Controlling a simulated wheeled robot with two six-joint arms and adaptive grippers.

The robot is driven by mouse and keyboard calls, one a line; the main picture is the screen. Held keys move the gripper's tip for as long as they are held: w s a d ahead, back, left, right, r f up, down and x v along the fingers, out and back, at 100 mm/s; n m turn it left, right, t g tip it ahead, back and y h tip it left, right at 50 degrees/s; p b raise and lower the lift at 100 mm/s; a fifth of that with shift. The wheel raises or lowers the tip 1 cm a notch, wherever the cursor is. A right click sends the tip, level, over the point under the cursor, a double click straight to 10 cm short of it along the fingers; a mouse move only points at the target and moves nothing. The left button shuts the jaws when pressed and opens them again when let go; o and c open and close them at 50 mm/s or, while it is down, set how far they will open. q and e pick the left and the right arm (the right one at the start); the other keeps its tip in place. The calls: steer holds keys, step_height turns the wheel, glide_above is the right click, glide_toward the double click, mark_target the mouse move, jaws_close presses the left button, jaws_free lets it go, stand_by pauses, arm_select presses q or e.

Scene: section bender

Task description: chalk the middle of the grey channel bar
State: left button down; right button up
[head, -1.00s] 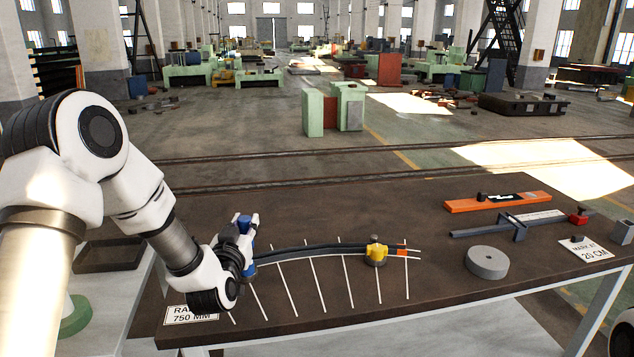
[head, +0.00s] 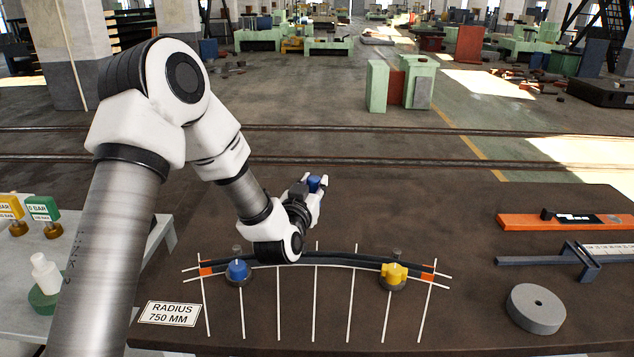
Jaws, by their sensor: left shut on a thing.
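A long dark grey, gently curved bar (head: 330,257) lies across the white lines on the bench, with orange bands near both ends. I cannot tell whether its section is a channel. A blue knobbed piece (head: 238,271) stands at its left part and a yellow one (head: 393,274) at its right part. My left gripper (head: 317,190) is beyond the bar's middle, pointing away, above the bench. It is shut on a small blue thing (head: 316,183), partly hidden by the fingers. My wrist hides a left-of-middle stretch of the bar. My right gripper is out of view.
A radius card (head: 170,313) lies front left. At right are a grey disc (head: 535,309), a grey bar with a slider (head: 530,261) and an orange level (head: 560,221). A side table (head: 95,240) at left holds signs and a white bottle (head: 45,273). The bench's back middle is clear.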

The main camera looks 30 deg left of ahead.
arm_select(q)
steer(key=shift+w+d+f+b, duration=0.15)
steer(key=shift+w+f+b, duration=0.4)
steer(key=shift+f, duration=0.4)
step_height(320, 180, down, 3)
steer(key=b, duration=0.3)
steer(key=shift+s+f, duration=0.15)
steer(key=shift+f, duration=0.05)
steer(key=shift+w+f, duration=0.2)
steer(key=shift+f, duration=0.25)
steer(key=shift+r, duration=0.1)
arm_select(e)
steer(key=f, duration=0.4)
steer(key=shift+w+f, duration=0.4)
arm_select(q)
steer(key=shift+s, duration=0.1)
steer(key=shift+f+b, duration=0.3)
steer(key=shift+b, duration=0.05)
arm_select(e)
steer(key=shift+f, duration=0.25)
arm_select(q)
steer(key=shift+f+b, duration=0.8)
steer(key=shift+f, duration=0.2)
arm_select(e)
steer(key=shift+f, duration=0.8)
